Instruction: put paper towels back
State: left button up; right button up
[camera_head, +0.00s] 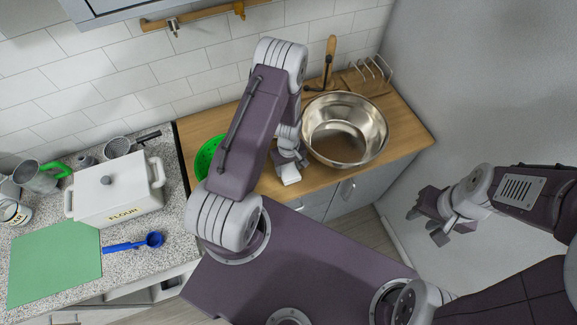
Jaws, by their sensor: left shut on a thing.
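My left gripper (288,164) is over the front part of the wooden counter (398,146), left of the metal bowl. It is shut on a small white thing (291,176), which sticks out below the fingers. Most of it is hidden by the gripper, so I cannot tell whether it is the paper towels. No other paper towels can be made out. My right gripper (427,226) is at the right, in front of the grey wall and away from the counter. Its fingers are apart and empty.
A large metal bowl (345,128) and a wire rack (372,72) stand on the wooden counter. A green colander (205,156) is partly behind my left arm. On the speckled counter are a white flour box (112,192), a blue scoop (135,243) and a green board (55,262).

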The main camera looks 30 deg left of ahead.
pick_arm(q)
jog(key=shift+w+f, duration=0.1)
jog(key=shift+w, duration=0.05)
jog(key=shift+f, duration=0.2)
jog(key=o, duration=1.3)
jog(key=shift+r, duration=0.15)
jog(key=shift+s+r, duration=0.1)
jog(key=shift+s, duration=0.1)
